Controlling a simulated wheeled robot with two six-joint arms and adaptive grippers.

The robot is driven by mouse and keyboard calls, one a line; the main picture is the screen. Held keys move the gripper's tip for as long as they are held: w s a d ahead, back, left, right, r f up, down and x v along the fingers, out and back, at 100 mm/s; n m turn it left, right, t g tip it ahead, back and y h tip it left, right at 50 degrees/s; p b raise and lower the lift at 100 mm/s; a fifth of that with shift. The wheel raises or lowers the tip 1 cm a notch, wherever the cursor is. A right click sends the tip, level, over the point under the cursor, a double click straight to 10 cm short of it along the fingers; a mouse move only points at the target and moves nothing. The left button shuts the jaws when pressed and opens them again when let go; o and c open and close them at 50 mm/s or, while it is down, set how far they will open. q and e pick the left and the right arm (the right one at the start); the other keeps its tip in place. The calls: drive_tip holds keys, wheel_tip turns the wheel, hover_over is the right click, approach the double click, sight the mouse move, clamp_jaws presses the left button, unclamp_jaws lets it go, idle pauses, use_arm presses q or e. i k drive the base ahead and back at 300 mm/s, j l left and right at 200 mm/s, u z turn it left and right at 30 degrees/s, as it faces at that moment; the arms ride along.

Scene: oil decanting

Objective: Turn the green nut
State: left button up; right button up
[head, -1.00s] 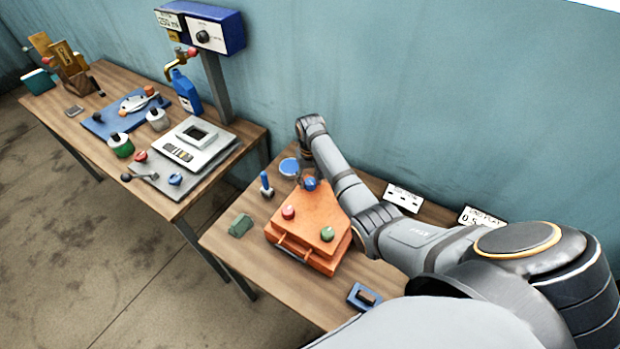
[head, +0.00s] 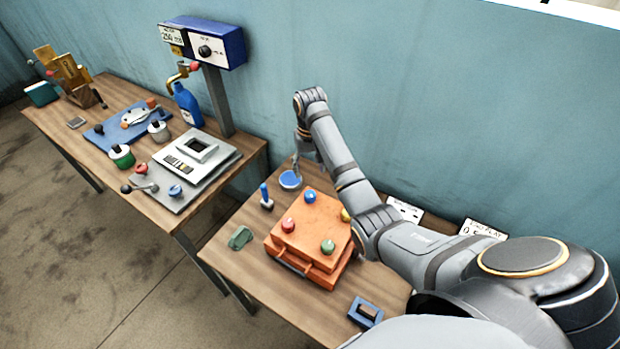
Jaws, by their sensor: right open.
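The green nut (head: 327,247) sits on top of the orange box (head: 312,218), near its front right corner. A red nut (head: 288,225), a blue nut (head: 310,197) and a partly hidden yellow nut (head: 346,215) are on the same top. My right gripper (head: 297,178) is behind the box, up and left of the blue nut, close to the blue round dish. It is open, small in view, and nothing shows in it. It is well apart from the green nut. My left gripper is not in view.
On the near table are a blue round dish (head: 290,180), a blue-handled tool (head: 266,197), a green block (head: 240,238) and a blue frame-like part (head: 365,312). Cards (head: 404,210) stand behind my right arm. The left table holds a scale (head: 195,152) and a blue bottle (head: 187,105).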

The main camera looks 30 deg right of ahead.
sight(327, 247)
drive_tip(key=k+j, duration=0.5)
drive_tip(key=k, duration=0.2)
drive_tip(key=k+j, duration=0.5)
drive_tip(key=k, duration=0.15)
